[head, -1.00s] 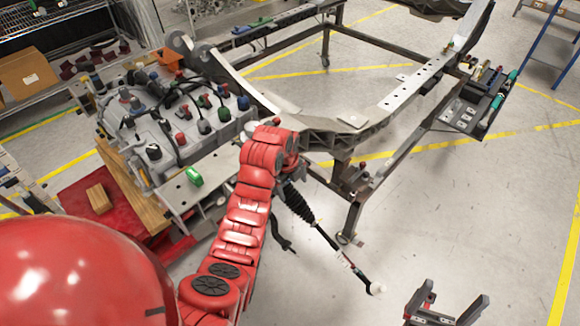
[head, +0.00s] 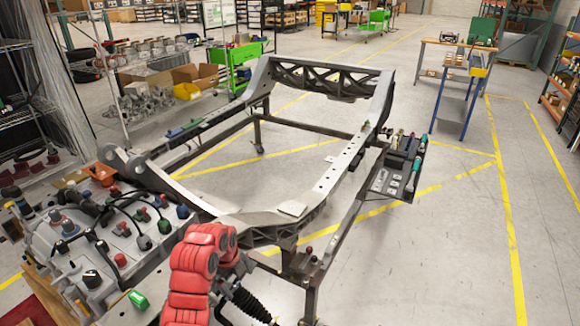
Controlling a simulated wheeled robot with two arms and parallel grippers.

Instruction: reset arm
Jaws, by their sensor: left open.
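My left arm comes in from the bottom as a chain of red padded links (head: 195,272). It rises in front of the near corner of the chassis frame and bends at the top. My left gripper (head: 227,288) is only partly in view, mostly hidden beside and behind these links, low in the picture. It is open, and I see nothing held in it. A black ribbed boot (head: 250,303) hangs just right of it. My right gripper is not in view.
The chassis frame (head: 348,160) stands across the middle on a dark stand. A tool tray (head: 395,176) hangs on the frame's right side. Open floor (head: 440,270) lies to the right.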

